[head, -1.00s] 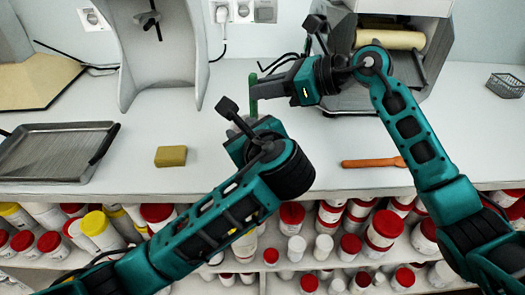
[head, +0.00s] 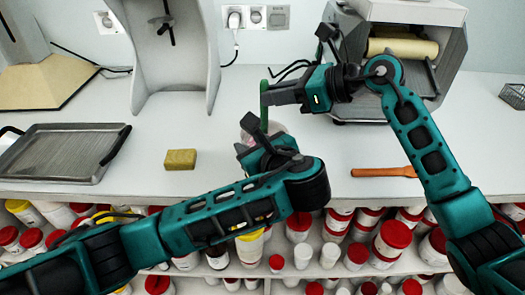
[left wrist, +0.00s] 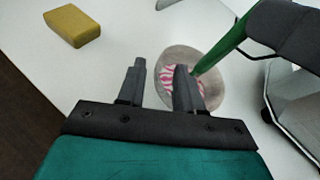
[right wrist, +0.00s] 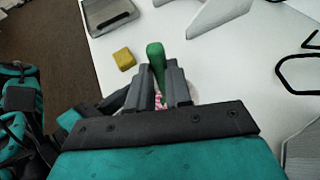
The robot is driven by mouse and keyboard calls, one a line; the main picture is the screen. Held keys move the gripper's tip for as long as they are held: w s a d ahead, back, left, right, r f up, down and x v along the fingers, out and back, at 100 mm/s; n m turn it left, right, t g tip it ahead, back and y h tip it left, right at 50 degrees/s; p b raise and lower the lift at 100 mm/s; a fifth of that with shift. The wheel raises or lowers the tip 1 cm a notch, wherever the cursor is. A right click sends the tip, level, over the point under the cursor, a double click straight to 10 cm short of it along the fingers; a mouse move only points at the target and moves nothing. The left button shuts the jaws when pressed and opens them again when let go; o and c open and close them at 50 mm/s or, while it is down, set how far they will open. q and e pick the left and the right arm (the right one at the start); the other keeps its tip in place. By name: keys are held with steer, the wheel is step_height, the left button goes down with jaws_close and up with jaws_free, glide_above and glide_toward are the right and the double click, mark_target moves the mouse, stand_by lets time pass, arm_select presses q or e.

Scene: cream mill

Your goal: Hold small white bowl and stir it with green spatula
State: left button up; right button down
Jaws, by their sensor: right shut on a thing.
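The small white bowl (head: 279,128) stands on the counter, mostly hidden behind my left gripper in the head view. In the left wrist view the bowl (left wrist: 210,99) shows pink-and-white contents. My left gripper (left wrist: 160,78) is open; its right finger overlaps the bowl in the picture and its left finger is outside the rim. I cannot tell if it touches. My right gripper (right wrist: 162,78) is shut on the green spatula (right wrist: 155,54), held above the bowl. The spatula's lower end (left wrist: 222,52) reaches into the bowl in the left wrist view; its tip is hidden.
A yellow sponge (head: 180,159) and a grey tray (head: 60,150) lie to the left. An orange spatula (head: 383,172) lies near the counter's front edge. A roller machine (head: 400,65) stands behind my right arm. Shelves with several jars (head: 393,236) are below.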

mark_target(246, 144)
arm_select(q)
steer(key=shift+x, duration=1.55)
jaws_close()
